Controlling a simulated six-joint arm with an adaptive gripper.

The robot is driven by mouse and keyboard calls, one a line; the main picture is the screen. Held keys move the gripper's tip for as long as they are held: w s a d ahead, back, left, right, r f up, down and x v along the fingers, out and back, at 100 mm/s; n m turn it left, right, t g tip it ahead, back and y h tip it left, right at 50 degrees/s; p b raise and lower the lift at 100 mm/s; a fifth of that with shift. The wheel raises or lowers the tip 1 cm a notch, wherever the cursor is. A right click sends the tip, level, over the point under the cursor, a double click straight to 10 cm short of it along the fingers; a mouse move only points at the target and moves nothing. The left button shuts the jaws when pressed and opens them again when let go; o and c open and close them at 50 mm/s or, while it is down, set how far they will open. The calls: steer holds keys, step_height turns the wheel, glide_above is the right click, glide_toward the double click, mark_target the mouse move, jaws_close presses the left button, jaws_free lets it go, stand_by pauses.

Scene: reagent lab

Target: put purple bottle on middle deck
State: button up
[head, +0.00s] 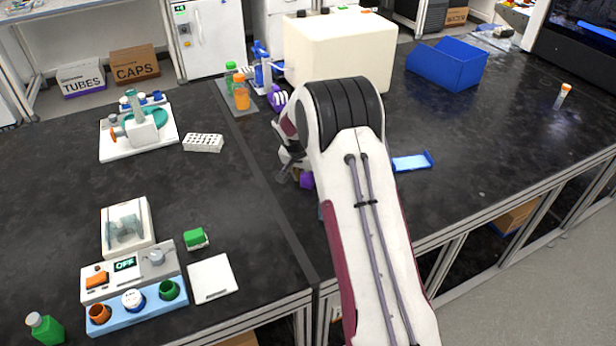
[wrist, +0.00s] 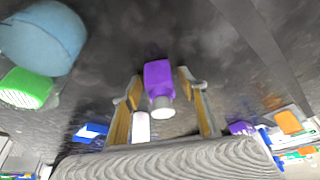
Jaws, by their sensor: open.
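The purple bottle (wrist: 158,73) lies on the dark bench in the wrist view, its pale cap pointing toward my gripper. In the head view only a purple part of it (head: 307,180) shows beside my arm, which hides the rest. My gripper (wrist: 163,88) is open, with one finger on each side of the bottle; I cannot tell whether either touches it. In the head view my gripper (head: 287,170) is low over the bench, partly hidden by my arm. I cannot tell which surface is the middle deck.
A cream box (head: 340,45) stands behind my arm. Orange (head: 241,95) and green (head: 231,72) bottles stand left of it. A blue bin (head: 447,62) and a small blue tray (head: 412,162) are to the right. A white rack (head: 203,142) lies left. The right bench is largely clear.

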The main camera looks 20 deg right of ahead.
steer(key=v, duration=1.2)
steer(key=shift+r, duration=0.15)
stand_by(0.6)
steer(key=s+a+r+n+t+y, duration=0.15)
steer(key=s+a+r, duration=0.25)
steer(key=s+r, duration=0.4)
steer(key=s+a+r+n, duration=0.3)
steer(key=s+r, duration=0.4)
steer(key=s, duration=0.3)
steer(key=s+a+n+y, duration=0.1)
steer(key=s+a+n, duration=0.1)
steer(key=s, duration=0.9)
steer(key=s+a+n, duration=0.2)
steer(key=s+a, duration=0.2)
steer(key=s, duration=0.7)
steer(key=shift+a+f+t+y, duration=0.35)
steer(key=shift+f+t, duration=0.05)
steer(key=shift+t, duration=0.05)
